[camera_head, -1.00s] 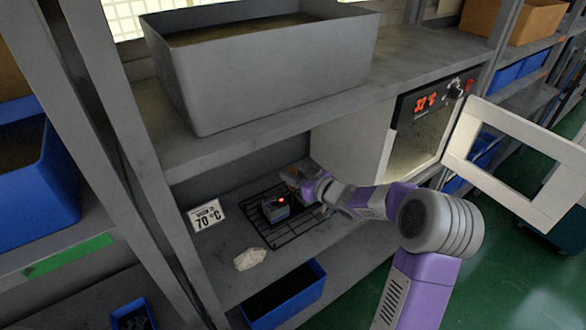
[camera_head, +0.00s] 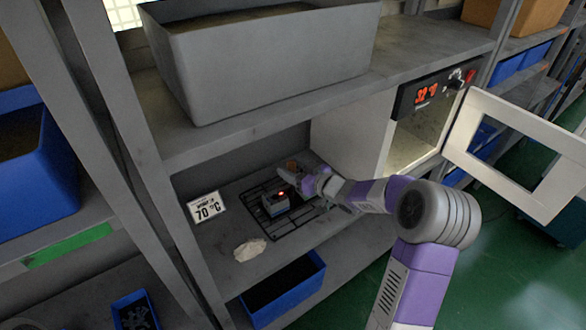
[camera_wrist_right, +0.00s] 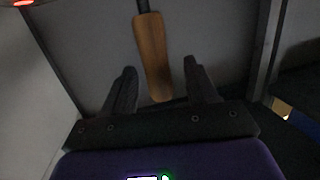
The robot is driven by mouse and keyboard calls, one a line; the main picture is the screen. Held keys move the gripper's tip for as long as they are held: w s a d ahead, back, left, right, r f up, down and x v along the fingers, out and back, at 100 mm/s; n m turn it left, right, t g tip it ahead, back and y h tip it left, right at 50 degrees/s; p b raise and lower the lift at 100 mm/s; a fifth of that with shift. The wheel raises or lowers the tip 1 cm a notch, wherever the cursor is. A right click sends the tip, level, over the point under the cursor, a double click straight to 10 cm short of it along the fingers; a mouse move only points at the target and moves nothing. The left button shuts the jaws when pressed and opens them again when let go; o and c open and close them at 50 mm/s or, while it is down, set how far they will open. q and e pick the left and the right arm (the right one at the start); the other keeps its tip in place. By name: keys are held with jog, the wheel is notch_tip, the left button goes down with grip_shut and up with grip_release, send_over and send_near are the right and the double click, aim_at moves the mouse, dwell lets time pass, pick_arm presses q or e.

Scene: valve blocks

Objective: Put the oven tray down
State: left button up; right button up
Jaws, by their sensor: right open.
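The oven tray (camera_head: 292,232), a black wire rack, lies on the lower shelf in the head view. A grey-blue valve block (camera_head: 276,205) with a red light sits on it. The tray's wooden handle (camera_wrist_right: 153,62) runs between the spread fingers of my right gripper (camera_wrist_right: 157,85) in the right wrist view, with gaps on both sides. In the head view my right gripper (camera_head: 288,176) is at the tray's far side, small and partly hidden by its own arm. My left gripper is not in view.
A sign reading 70 °C (camera_head: 207,207) and a pale crumpled cloth (camera_head: 250,249) are left of the tray. The oven (camera_head: 360,135) stands on the right with its door (camera_head: 490,180) open. A large grey bin (camera_head: 265,70) is on the shelf above; a blue bin (camera_head: 300,285) is below.

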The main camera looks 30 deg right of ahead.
jog(key=shift+s+r, duration=0.1)
jog(key=shift+r, duration=0.15)
jog(key=p+v, duration=0.2)
jog(key=v, duration=1)
jog(key=shift+f, duration=0.15)
